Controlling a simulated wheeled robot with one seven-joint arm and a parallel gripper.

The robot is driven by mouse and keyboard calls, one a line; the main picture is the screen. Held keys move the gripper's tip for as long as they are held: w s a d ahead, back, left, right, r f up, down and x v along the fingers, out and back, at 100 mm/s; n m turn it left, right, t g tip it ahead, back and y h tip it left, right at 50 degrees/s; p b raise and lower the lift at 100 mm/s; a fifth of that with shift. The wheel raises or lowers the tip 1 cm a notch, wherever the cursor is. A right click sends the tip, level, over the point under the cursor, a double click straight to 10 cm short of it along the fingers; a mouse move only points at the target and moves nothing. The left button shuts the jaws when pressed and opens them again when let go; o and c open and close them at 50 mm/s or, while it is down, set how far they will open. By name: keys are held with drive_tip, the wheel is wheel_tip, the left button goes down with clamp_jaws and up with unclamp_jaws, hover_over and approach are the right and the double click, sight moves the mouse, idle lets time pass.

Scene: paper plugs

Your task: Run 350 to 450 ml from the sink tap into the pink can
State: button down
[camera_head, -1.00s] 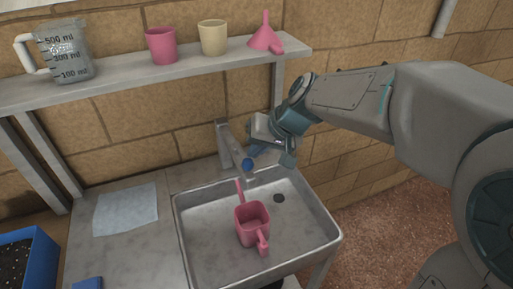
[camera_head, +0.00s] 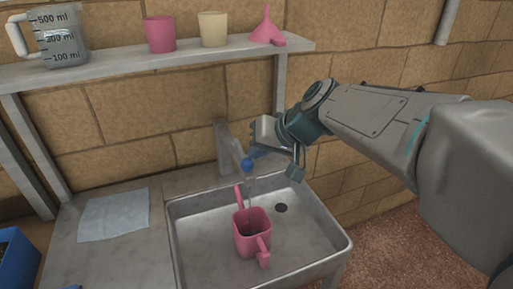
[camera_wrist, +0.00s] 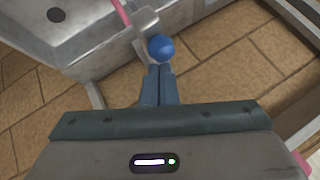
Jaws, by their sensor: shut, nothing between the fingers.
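The pink can (camera_head: 252,238) stands upright in the sink (camera_head: 190,245), under the tap (camera_head: 226,150). Its handle points to the front and its spout to the back. A faint pale streak, like thin water, runs from the tap's mouth down to the can; the level inside cannot be read. A blue knob (camera_head: 247,164) sits at the tap's front end, and also shows in the wrist view (camera_wrist: 160,47). My gripper (camera_head: 258,153) is shut and empty, its blue fingertips (camera_wrist: 160,70) right at the knob, touching or nearly so.
A shelf (camera_head: 110,72) above holds a measuring jug (camera_head: 62,40), a pink cup (camera_head: 160,34), a cream cup (camera_head: 212,29) and a pink funnel (camera_head: 266,30). A pale cloth (camera_head: 113,214) lies on the counter left of the sink. A blue tray (camera_head: 18,262) is at the lower left.

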drive_tip(key=f+t+b, duration=0.1)
drive_tip(key=f+b, duration=0.1)
drive_tip(key=b, duration=0.4)
drive_tip(key=shift+s+y+b, duration=0.15)
drive_tip(key=shift+y+b, duration=0.15)
drive_tip(key=shift+b, duration=0.1)
drive_tip(key=shift+r+b, duration=0.2)
drive_tip(key=shift+b, duration=0.1)
idle(6.7)
